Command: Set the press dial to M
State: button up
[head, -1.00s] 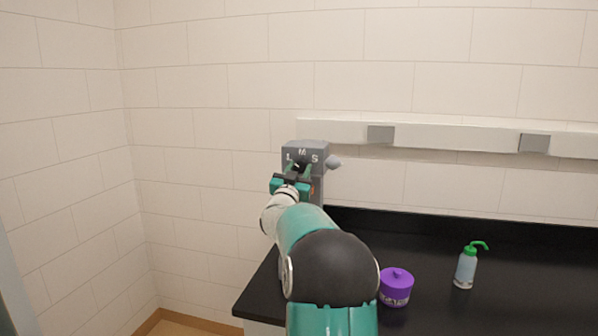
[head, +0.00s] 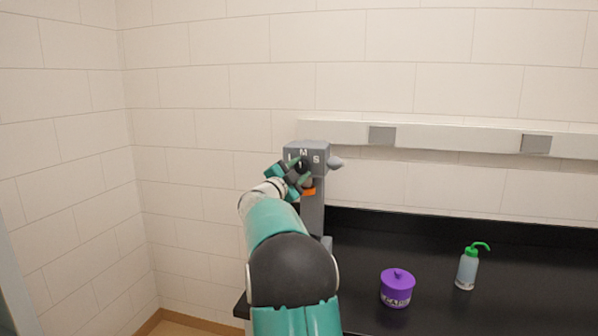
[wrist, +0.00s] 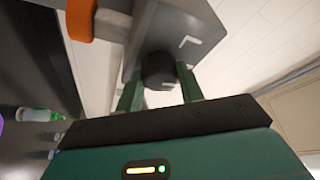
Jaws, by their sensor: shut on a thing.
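The grey press (head: 313,205) stands at the bench's left end, with letters L, M and S on its head and a grey knob on its right side. Its black dial (head: 305,164) sits just under the letters, partly hidden by my gripper. My gripper (head: 297,173) is at the press's front, tilted. In the wrist view, the green fingers of my gripper (wrist: 160,88) are closed on either side of the round black dial (wrist: 158,68), and a letter L shows on the press head (wrist: 165,25). I cannot tell where the dial points.
A purple lidded jar (head: 397,288) and a wash bottle with a green spout (head: 467,268) stand on the black bench (head: 430,245), right of my arm. An orange ring (wrist: 80,18) is on the press below its head. A pale rail runs along the wall.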

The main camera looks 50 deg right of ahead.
jog(key=shift+r+m+g, duration=0.1)
jog(key=shift+m+g, duration=0.3)
jog(key=shift+m, duration=0.4)
jog(key=o, duration=1)
jog(key=v, duration=1.3)
jog(key=shift+s+a+r, duration=0.15)
jog(key=shift+a, duration=0.3)
jog(key=shift+a, duration=0.1)
